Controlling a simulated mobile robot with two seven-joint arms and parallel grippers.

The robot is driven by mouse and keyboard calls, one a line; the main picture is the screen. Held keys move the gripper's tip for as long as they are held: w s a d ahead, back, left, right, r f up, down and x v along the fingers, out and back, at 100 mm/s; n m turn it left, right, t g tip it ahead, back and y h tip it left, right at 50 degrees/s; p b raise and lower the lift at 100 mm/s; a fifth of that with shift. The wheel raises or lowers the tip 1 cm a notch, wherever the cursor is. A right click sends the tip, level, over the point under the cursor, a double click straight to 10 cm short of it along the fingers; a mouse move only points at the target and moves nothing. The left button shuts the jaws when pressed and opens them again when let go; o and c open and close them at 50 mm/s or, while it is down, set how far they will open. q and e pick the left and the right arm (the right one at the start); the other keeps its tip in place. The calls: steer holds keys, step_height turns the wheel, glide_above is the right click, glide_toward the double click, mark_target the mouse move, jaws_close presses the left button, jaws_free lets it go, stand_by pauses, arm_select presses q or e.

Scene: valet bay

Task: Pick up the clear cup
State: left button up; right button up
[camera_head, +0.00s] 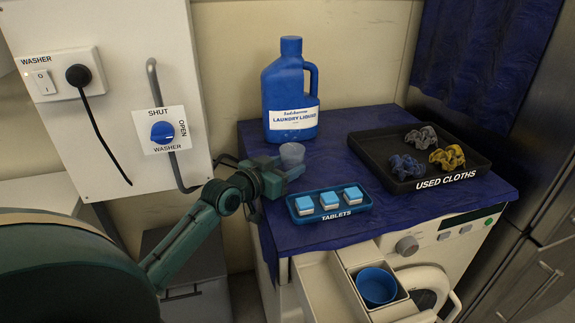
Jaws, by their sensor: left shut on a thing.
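The clear cup (292,153) is a small, see-through cup above the left part of the blue cloth on the washer top, in front of the laundry liquid bottle. My left gripper (285,172) reaches in from the left and is shut on the cup, with its fingers around the cup's lower part. The fingers hide the cup's base, so I cannot tell whether it touches the cloth. The cup looks about upright. My right gripper is not in view.
A blue laundry liquid bottle (289,92) stands behind the cup. A tablets tray (304,216) with 3 tablets lies in front. A black used cloths tray (468,163) sits to the right. The open washer drawer (322,286) holds a blue cup (377,286).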

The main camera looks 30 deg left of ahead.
mark_target(283, 154)
arm_select(q)
steer(key=shift+r, duration=0.2)
steer(key=shift+r+p, duration=0.35)
steer(key=shift+r, duration=1.15)
steer(key=shift+s+a+r, duration=0.1)
steer(key=shift+s, duration=0.1)
steer(key=f+v, duration=0.2)
steer(key=v, duration=1.5)
steer(key=shift+s+f, duration=0.35)
steer(key=shift+f, duration=0.1)
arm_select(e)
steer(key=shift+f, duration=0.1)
arm_select(q)
steer(key=shift+s, duration=0.1)
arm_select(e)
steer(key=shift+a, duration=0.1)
